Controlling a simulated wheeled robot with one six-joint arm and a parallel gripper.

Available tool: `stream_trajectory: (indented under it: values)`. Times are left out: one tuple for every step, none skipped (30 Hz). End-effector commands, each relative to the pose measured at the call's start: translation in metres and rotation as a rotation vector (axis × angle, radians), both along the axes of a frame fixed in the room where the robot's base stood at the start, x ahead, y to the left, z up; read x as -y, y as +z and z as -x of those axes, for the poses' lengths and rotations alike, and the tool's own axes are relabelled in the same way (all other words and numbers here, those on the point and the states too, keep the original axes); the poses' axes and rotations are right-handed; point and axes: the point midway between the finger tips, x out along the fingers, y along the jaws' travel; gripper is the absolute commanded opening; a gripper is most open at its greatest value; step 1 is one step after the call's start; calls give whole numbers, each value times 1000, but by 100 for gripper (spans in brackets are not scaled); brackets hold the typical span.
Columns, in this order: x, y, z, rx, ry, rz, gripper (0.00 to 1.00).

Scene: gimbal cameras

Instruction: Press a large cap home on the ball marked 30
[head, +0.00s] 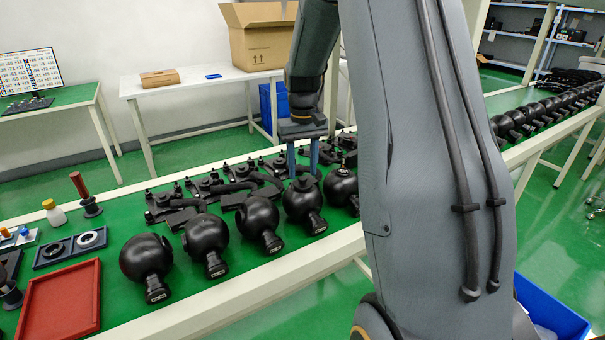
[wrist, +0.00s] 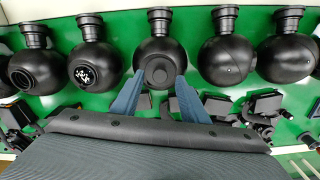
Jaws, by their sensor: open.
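A row of black balls with short necks lies on the green bench. My gripper (head: 303,160) is open and points down over one black ball (head: 303,197). In the wrist view its blue fingertips (wrist: 160,78) stand apart on either side of the lower part of that ball (wrist: 157,48). A round dark cap (wrist: 158,72) sits on this ball between the fingertips; whether it is fully seated I cannot tell. The neighbouring ball (wrist: 98,52) has an open hole with pale parts inside. Small pale labels show on the necks; their numbers are unreadable, so I cannot identify ball 30.
Black bracket parts (head: 215,188) lie behind the balls. At the left are a dark tray with two round recesses (head: 70,246), a red tray (head: 60,302), a small bottle (head: 54,215) and a red-handled tool (head: 85,195). More balls (head: 540,108) line the bench at the right.

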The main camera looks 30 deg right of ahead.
Motion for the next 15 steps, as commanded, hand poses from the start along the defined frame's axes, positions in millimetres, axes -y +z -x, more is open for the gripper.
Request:
stream_trajectory:
  values:
    - [0,9,-1,5,0,2,40]
    - [0,14,-1,4,0,2,40]
    - [0,21,-1,5,0,2,40]
    - [0,26,-1,4,0,2,40]
    - [0,30,-1,4,0,2,40]
    - [0,37,-1,5,0,2,40]
    - [0,41,-1,3,0,0,40]
    - [0,44,-1,3,0,0,40]
    - [0,48,-1,3,0,0,40]
    - [0,51,-1,3,0,0,40]
    - [0,53,0,2,0,0,40]
    - [0,55,0,2,0,0,40]
    - [0,57,0,2,0,0,40]
    - [0,57,0,1,0,0,40]
    - [0,58,0,1,0,0,40]
